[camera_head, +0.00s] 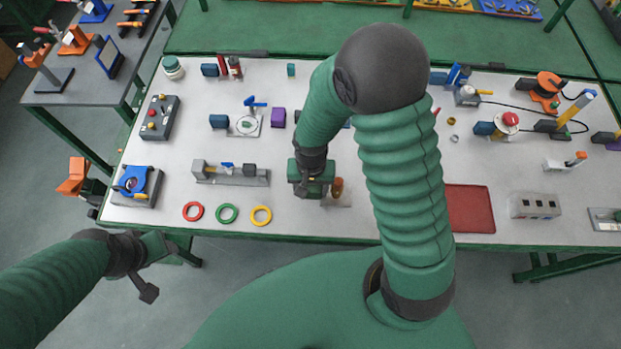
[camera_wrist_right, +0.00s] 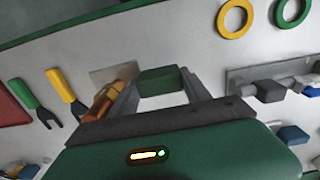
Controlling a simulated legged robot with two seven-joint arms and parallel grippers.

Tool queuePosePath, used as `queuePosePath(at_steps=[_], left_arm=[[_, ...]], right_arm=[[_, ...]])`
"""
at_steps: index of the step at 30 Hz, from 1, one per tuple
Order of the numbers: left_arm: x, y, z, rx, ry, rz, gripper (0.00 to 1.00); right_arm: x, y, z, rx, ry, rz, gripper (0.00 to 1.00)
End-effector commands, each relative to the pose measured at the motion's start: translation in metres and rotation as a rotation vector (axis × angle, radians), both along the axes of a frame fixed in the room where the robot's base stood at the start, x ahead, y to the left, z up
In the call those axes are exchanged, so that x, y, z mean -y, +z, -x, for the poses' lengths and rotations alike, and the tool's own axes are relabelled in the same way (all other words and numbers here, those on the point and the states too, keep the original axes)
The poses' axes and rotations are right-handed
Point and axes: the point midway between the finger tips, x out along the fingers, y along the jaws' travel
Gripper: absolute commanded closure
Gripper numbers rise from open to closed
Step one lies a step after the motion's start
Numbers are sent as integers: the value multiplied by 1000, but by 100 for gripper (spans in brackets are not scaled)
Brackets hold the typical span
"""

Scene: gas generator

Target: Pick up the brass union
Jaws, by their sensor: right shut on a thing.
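My right gripper (camera_head: 312,190) is low over the front middle of the table. In the wrist view its two fingers (camera_wrist_right: 160,85) stand apart, with a green block (camera_wrist_right: 162,78) between their tips. A brass-orange cylindrical fitting (camera_head: 338,188) stands on a small plate just right of the gripper. In the wrist view this fitting (camera_wrist_right: 108,98) is beside the left finger, partly hidden by it, not between the fingers. A small brass ring-like piece (camera_head: 452,121) lies right of my arm; I cannot tell which is the union. My left gripper (camera_head: 148,288) hangs off the table's front left.
Red, green and yellow rings (camera_head: 227,213) lie at the front edge. A grey valve fixture (camera_head: 230,173) is left of the right gripper. A red tray (camera_head: 470,208) is on the right. Two forked tools (camera_wrist_right: 62,92) lie near the fitting. My right arm hides the table's middle.

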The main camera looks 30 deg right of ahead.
Motion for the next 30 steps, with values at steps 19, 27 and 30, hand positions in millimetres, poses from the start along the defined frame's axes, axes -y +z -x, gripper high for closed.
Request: queuePosePath(at_steps=[19,27,30], left_arm=[[0,81,0,0,0,0,49],[0,109,0,0,0,0,49],[0,109,0,0,0,0,49]], right_arm=[[-50,22,96,-8,0,-1,100],[-54,16,108,-1,0,0,100],[-54,13,109,0,-1,0,100]])
